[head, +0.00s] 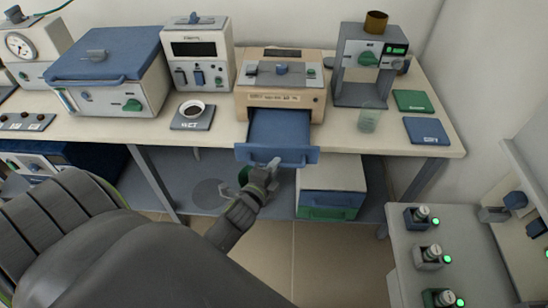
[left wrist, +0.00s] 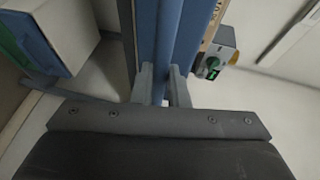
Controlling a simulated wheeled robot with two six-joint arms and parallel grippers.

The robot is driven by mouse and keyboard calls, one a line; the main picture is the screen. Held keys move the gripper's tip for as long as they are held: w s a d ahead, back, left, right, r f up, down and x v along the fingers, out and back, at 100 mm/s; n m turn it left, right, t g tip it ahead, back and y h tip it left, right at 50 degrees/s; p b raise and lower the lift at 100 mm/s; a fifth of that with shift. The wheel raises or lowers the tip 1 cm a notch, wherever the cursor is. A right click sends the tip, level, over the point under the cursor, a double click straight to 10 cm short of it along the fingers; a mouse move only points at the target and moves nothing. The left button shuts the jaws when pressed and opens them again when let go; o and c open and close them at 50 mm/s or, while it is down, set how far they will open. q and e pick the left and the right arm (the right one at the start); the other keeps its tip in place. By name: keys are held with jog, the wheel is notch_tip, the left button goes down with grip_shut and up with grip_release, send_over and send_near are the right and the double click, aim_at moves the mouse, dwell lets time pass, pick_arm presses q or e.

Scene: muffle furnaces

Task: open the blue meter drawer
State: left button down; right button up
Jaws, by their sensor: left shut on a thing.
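The beige meter (head: 283,96) stands on the bench, with its blue drawer (head: 280,130) pulled well out over the bench's front edge. The drawer's front with its handle (head: 296,156) faces me. My left gripper (head: 268,170) is at the drawer front, a little left of its middle, and is shut on the handle. In the left wrist view the two fingers (left wrist: 164,86) are on either side of the blue bar (left wrist: 167,45). My right gripper does not show.
A clear beaker (head: 369,118) stands right of the drawer, beside green and blue pads (head: 427,130). A cup on a scale (head: 191,114) is to the left. A white box with a blue and green front (head: 331,190) sits below the bench, close to the gripper.

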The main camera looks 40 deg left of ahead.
pick_arm(q)
jog(key=c, duration=1.4)
grip_release()
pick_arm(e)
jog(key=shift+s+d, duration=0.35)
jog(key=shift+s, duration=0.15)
pick_arm(q)
jog(key=shift+s, duration=0.15)
